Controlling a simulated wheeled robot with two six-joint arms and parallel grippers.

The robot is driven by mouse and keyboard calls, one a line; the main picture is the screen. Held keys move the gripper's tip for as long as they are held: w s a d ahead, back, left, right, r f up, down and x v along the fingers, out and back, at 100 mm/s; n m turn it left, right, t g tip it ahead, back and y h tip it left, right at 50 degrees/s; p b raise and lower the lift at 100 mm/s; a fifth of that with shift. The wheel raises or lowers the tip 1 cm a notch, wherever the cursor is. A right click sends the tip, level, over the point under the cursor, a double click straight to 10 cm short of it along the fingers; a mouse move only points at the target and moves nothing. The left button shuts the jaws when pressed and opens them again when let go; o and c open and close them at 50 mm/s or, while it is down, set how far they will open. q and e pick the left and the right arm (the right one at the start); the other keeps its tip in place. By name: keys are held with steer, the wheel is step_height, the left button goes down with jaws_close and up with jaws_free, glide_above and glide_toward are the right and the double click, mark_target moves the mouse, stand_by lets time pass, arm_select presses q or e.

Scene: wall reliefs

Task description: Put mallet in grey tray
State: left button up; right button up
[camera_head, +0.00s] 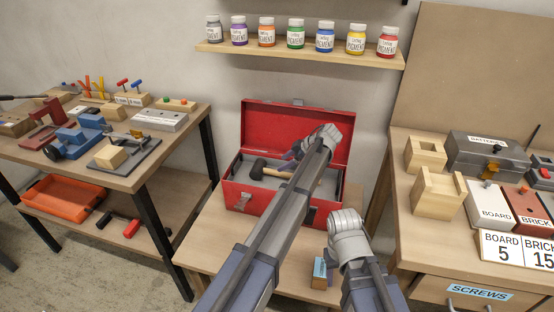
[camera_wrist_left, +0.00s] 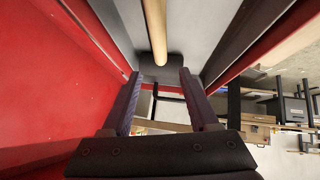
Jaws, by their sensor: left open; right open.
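The mallet has a black head (camera_head: 258,167) and a light wooden handle (camera_head: 280,174). It lies over the grey tray (camera_head: 241,168) inside the open red toolbox, its head to the left. I cannot tell how fully it rests on the tray. My left gripper (camera_head: 295,154) is at the toolbox, close to the handle, and partly hidden by my arm. In the left wrist view its two fingers (camera_wrist_left: 160,86) are apart and empty.
The red toolbox (camera_head: 238,191) stands on a low wooden table, its lid open at the back. A small labelled block (camera_head: 319,273) stands near my right wrist. The left bench (camera_head: 117,170) and right bench (camera_head: 420,238) carry tools and boxes. A shelf of pigment jars (camera_head: 296,52) hangs above.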

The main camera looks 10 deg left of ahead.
arm_select(q)
steer(key=shift+p+v, duration=0.8)
steer(key=shift+v, duration=0.85)
